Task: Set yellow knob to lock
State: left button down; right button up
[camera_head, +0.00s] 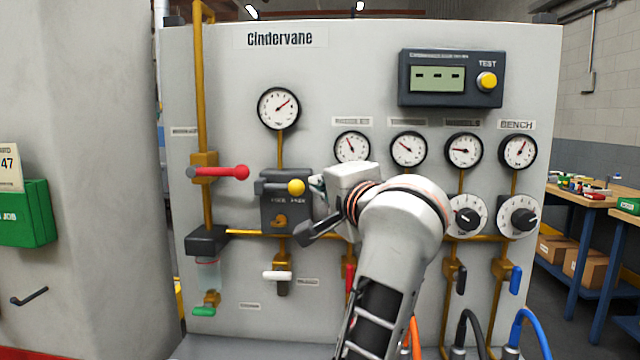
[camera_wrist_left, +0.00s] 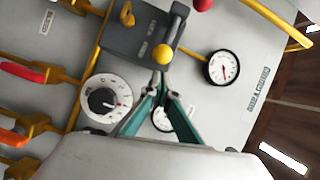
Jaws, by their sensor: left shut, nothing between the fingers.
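The yellow knob (camera_head: 296,187) is a small ball at the right upper side of a dark grey block (camera_head: 268,208) on the panel. Lettering below it is too small to read surely. In the left wrist view the yellow knob (camera_wrist_left: 163,54) lies just beyond the fingertips. My left gripper (camera_head: 317,184) is right of the knob, pointing at it. Its teal fingers (camera_wrist_left: 163,88) are shut together with nothing between them. Whether the tips touch the knob I cannot tell. My right gripper is not in view.
A red-ended lever (camera_head: 232,172) sticks out left of the block. Gauges (camera_head: 279,108), dials (camera_head: 518,216) and brass pipes cover the panel. A grey display box (camera_head: 451,78) has a yellow button (camera_head: 487,82). A white handle (camera_head: 277,276) is below the block.

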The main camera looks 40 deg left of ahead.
aim_at(290, 186)
pick_arm(q)
jog(key=shift+s+a+f, duration=0.15)
jog(key=shift+a+f, duration=0.15)
jog(key=shift+a, duration=0.05)
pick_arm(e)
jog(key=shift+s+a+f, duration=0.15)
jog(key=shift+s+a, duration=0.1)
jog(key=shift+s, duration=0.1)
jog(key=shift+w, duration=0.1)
pick_arm(q)
jog(key=shift+a, duration=0.1)
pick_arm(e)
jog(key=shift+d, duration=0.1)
pick_arm(q)
jog(key=s+a, duration=0.2)
jog(key=a, duration=0.1)
jog(key=shift+a, duration=0.15)
jog(key=shift+s+a, duration=0.15)
jog(key=shift+a, duration=0.1)
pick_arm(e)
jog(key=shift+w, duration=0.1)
